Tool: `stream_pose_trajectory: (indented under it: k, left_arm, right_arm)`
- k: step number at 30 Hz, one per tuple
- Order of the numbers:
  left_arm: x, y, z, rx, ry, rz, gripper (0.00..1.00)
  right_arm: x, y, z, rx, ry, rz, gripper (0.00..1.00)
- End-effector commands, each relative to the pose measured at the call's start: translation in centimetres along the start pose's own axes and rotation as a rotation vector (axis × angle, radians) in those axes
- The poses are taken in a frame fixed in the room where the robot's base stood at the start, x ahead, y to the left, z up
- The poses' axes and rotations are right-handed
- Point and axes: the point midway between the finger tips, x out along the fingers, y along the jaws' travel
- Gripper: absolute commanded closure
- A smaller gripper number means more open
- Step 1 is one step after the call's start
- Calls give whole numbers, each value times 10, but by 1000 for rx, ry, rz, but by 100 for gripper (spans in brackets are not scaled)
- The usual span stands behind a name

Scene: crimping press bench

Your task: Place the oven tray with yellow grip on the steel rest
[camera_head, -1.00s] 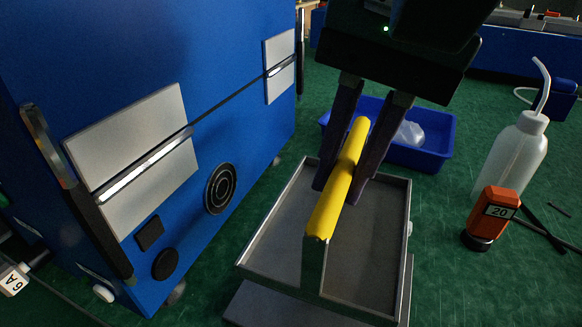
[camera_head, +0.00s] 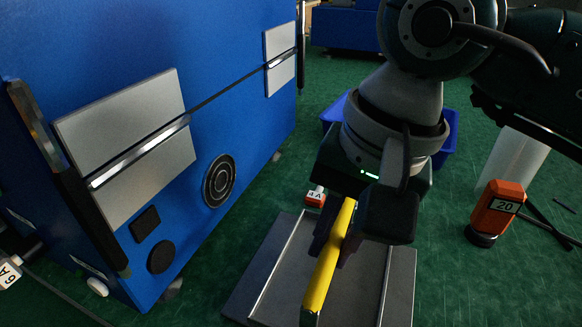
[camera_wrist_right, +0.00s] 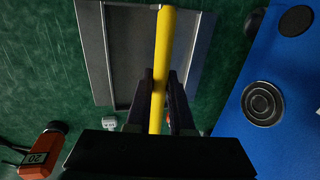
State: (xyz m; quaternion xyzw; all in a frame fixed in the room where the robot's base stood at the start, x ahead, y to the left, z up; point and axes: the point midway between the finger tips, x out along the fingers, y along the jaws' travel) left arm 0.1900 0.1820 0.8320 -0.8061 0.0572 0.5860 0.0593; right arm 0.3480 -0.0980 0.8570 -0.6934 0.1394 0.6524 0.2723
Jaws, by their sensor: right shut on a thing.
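The oven tray (camera_head: 365,285) is a shallow grey metal tray with a bright yellow bar grip (camera_head: 328,265) above its middle. My right gripper (camera_head: 334,240) is shut on the yellow grip. The right wrist view also shows the grip (camera_wrist_right: 163,50) between the fingers (camera_wrist_right: 159,90). The steel rest (camera_head: 402,280) is a flat dark grey slab that shows around the tray on the left, right and far sides. The tray lies over it; I cannot tell whether they touch. The tray's near end is cut off by the picture edge. My left gripper is not in view.
A large blue press housing (camera_head: 225,130) stands close on the left. An orange container marked 20 (camera_head: 497,210) and a pale bottle (camera_head: 512,170) stand right. A small orange labelled piece (camera_head: 316,197) sits behind the rest. A blue bin (camera_head: 450,130) is partly hidden by my right arm.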

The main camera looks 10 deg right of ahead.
Motion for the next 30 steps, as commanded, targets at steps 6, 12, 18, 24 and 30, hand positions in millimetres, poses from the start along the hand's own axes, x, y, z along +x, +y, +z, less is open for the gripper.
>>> stream_pose_trajectory:
  k: [6,12,18,24,30]
  left_arm:
    - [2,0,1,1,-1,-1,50]
    - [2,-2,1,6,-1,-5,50]
    - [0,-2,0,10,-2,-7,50]
    - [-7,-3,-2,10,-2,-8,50]
    - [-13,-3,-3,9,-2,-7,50]
  right_arm:
    - [2,0,0,0,0,0,63]
    - [2,0,0,0,0,0,50]
    - [-1,0,0,0,0,0,50]
    - [-29,-1,-2,-2,5,-2,50]
    - [-76,-1,-2,-2,5,-3,50]
